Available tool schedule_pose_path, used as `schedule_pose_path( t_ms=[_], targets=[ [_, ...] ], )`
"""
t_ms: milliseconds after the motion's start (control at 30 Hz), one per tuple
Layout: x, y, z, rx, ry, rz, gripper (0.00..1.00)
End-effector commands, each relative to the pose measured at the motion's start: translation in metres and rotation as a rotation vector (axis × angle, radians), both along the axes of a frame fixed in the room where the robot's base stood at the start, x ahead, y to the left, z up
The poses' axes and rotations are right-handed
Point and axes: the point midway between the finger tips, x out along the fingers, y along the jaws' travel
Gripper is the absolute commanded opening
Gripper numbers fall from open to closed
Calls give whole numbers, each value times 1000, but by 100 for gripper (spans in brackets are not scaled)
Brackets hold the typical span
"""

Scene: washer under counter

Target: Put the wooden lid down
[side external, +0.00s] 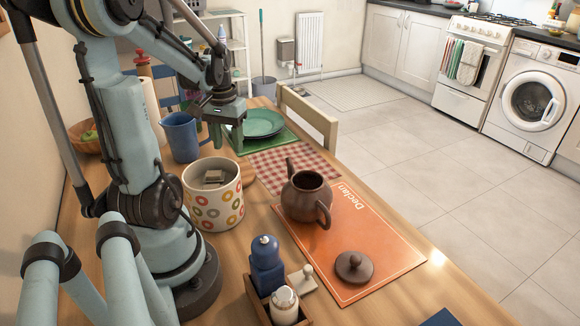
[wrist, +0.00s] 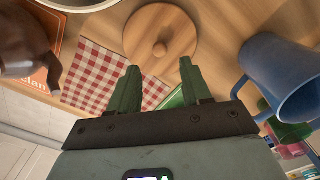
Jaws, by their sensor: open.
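The wooden lid (wrist: 180,42), a round light-brown disc with a knob, shows in the wrist view. It appears to lie flat on the table, beside or slightly over the red checked cloth's edge. In the side external view it is mostly hidden behind the ring-patterned pot (side external: 211,205), which has no lid on it. My gripper (wrist: 158,75) is open, with nothing between its green fingers. In the side external view my gripper (side external: 227,140) hangs near the blue jug and green plates, beyond the pot. The lid is apart from the fingers.
The blue jug (side external: 181,136) stands close to my gripper. Green plates (side external: 262,123), the checked cloth (side external: 295,165) and a brown teapot (side external: 306,197) stand around it. The teapot's lid (side external: 354,267) lies on an orange mat (side external: 375,240). A blue mill (side external: 266,262) stands in front.

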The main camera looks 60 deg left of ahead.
Motion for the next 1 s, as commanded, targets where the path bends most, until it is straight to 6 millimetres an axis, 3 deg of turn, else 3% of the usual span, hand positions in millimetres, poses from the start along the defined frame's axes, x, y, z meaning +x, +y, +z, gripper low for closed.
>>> schedule_pose_path(
  t_ms=[300,633,767,1000],
  targets=[
    [0,0,43,0,0,0,48],
    [8,-9,59,17,-13,-31,48],
    [34,-41,60,75,-66,-142,48],
    [84,-140,59,202,-274,-439,48]
  ],
)
